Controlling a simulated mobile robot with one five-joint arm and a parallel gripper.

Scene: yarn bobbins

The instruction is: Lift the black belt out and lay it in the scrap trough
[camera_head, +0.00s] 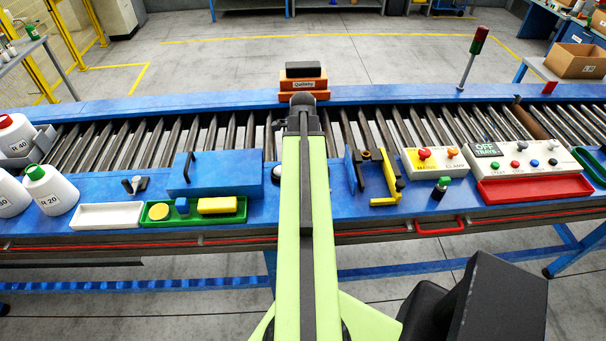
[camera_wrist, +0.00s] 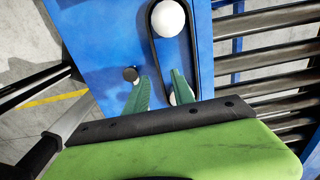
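The black belt (camera_wrist: 194,45) is a closed loop around a large white pulley (camera_wrist: 169,19) and a smaller white pulley (camera_wrist: 182,96) on a blue plate in the wrist view. My gripper (camera_wrist: 160,75) has two green fingers spread apart, near the left strand of the belt. I cannot tell whether they touch it. In the head view my arm hides the belt and the fingertips. No trough is labelled; a red tray (camera_head: 535,190), a white tray (camera_head: 108,216) and a green tray (camera_head: 158,220) lie on the blue bench.
A dark knob (camera_wrist: 130,74) stands left of the fingers. A blue block with a handle (camera_head: 212,173) and a yellow clamp (camera_head: 388,180) flank my arm. A roller conveyor runs behind.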

